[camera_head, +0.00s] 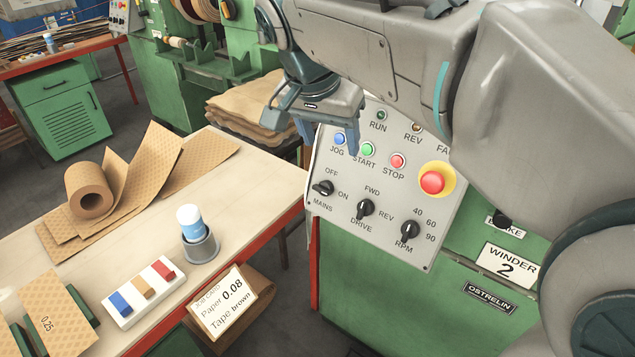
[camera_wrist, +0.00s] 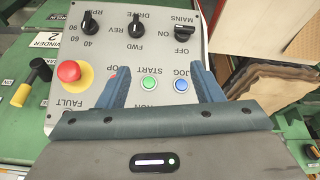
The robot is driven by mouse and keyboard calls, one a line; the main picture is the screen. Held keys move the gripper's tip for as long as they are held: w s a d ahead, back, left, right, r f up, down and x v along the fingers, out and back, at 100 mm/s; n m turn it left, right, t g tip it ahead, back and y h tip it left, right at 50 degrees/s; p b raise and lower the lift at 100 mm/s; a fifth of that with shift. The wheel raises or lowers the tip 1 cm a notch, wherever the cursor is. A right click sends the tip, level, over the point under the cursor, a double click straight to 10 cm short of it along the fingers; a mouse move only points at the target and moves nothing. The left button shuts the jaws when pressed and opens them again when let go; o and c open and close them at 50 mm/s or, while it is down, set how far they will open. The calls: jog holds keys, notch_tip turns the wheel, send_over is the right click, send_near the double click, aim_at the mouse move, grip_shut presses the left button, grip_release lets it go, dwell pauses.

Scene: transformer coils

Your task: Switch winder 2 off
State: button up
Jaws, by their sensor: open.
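Winder 2 is the green machine (camera_head: 420,300) at right, with a "WINDER 2" plate (camera_head: 507,264). Its grey control panel (camera_head: 335,225) faces me. The black MAINS knob (camera_head: 324,188) is at the panel's left, with OFF above it and ON to its right. Its handle lies roughly sideways, towards ON. In the wrist view the MAINS knob (camera_wrist: 183,32) shows upside down beyond the fingers. My gripper (camera_head: 328,138) is open and empty in front of the panel's upper left. In the wrist view, my gripper's fingers (camera_wrist: 162,80) frame the START and JOG buttons.
The panel also carries a red emergency button (camera_head: 432,182), a STOP button (camera_head: 397,161), a DRIVE knob (camera_head: 365,208) and an RPM knob (camera_head: 410,231). A yellow-gripped lever (camera_wrist: 33,83) stands beside it. A workbench (camera_head: 120,250) with paper and a cup stands at left.

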jog(key=m+b, duration=0.2)
jog(key=b, duration=0.2)
send_near(321, 188)
jog(key=shift+h, duration=0.3)
jog(key=x, duration=0.2)
jog(key=b+x, duration=0.1)
jog(key=x, duration=0.2)
jog(key=b+x, duration=0.1)
jog(key=x, duration=0.2)
jog(key=shift+a, duration=0.25)
jog(key=c, duration=1)
